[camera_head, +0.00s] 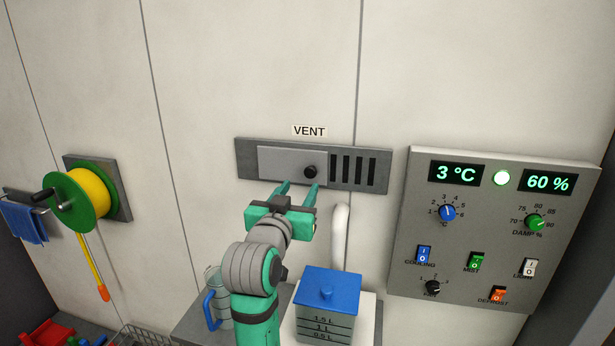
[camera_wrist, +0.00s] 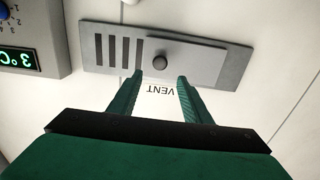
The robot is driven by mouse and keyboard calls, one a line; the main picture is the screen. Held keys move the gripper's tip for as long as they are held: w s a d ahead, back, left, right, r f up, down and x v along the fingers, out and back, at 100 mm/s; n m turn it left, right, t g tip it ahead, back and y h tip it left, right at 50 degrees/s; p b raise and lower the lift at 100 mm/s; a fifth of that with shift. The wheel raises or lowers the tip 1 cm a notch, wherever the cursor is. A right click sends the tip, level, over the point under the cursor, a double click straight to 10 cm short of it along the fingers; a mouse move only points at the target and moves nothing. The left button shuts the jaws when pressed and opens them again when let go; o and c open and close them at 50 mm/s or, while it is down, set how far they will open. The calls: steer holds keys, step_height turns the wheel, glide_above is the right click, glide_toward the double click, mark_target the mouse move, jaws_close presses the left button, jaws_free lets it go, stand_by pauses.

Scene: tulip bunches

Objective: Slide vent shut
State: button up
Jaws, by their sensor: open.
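The vent (camera_head: 315,165) is a dark grey plate on the wall under a "VENT" label. Its lighter sliding cover (camera_head: 280,164) sits at the left, with a round black knob (camera_head: 310,171) near its right end. Several dark slots (camera_head: 353,169) show uncovered to the right of the cover. My gripper (camera_head: 298,187) is open, its two green fingers pointing at the wall just below the knob. In the wrist view, which is upside down, the knob (camera_wrist: 160,62) appears beyond the gap between the fingertips (camera_wrist: 159,76), with nothing visibly held.
A control panel (camera_head: 487,275) with displays, dials and switches is on the wall to the right. A blue-lidded container (camera_head: 326,300) and a white pipe (camera_head: 339,238) stand below the vent. A glass jug (camera_head: 220,305) is beside my arm. A yellow-green reel (camera_head: 85,198) is at the left.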

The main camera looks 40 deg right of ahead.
mark_target(310, 172)
steer(key=x, duration=0.8)
steer(key=shift+w+d, duration=0.25)
steer(key=shift+w, duration=0.05)
jaws_close()
